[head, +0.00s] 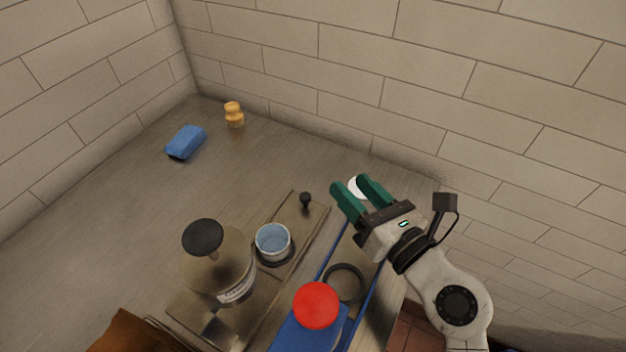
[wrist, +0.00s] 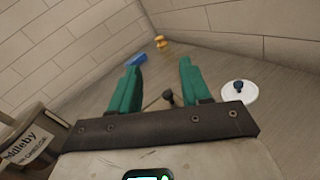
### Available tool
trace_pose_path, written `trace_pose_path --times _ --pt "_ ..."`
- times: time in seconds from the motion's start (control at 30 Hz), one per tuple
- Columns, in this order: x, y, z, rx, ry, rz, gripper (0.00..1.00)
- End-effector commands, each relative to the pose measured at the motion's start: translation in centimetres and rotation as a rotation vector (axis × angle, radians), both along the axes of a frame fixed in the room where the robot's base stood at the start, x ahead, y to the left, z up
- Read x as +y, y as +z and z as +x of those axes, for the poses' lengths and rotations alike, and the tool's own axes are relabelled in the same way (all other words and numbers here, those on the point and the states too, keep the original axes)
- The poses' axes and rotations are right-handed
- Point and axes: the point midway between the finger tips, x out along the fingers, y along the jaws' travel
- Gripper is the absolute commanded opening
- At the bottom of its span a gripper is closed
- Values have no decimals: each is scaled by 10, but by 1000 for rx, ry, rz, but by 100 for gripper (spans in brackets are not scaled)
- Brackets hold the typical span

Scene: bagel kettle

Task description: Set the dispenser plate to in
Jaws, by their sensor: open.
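A flat metal plate (head: 312,216) with a small black knob (head: 305,199) near its far end looks like the dispenser plate; I cannot tell whether it is in or out. A metal canister (head: 219,272) with a black round top stands to its left. A blue cup (head: 272,241) stands over the plate's strip. My gripper (head: 356,187) is open and empty, to the right of the knob and apart from it. In the wrist view the knob (wrist: 167,97) shows beyond and between the green fingers (wrist: 157,85).
A white lid (wrist: 238,92) with a blue knob lies right of the fingers. A red disc (head: 316,305) and a dark ring (head: 345,283) sit by blue rails. A blue block (head: 186,142) and an orange object (head: 234,115) lie farther back. Brick walls bound the counter.

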Motion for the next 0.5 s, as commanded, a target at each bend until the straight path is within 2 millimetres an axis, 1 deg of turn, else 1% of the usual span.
trace_pose_path --times 0.03,0.1,0.2,0.3,0.37,0.5 --pt "9 -7 1 37 40 -104 47" --pt "18 -26 0 88 89 -229 47" --pt "23 -47 -2 145 137 -349 47" --pt "24 -59 -4 178 162 -411 47" --pt "25 -64 -2 187 169 -427 47" --pt "33 -70 9 189 171 -430 47"
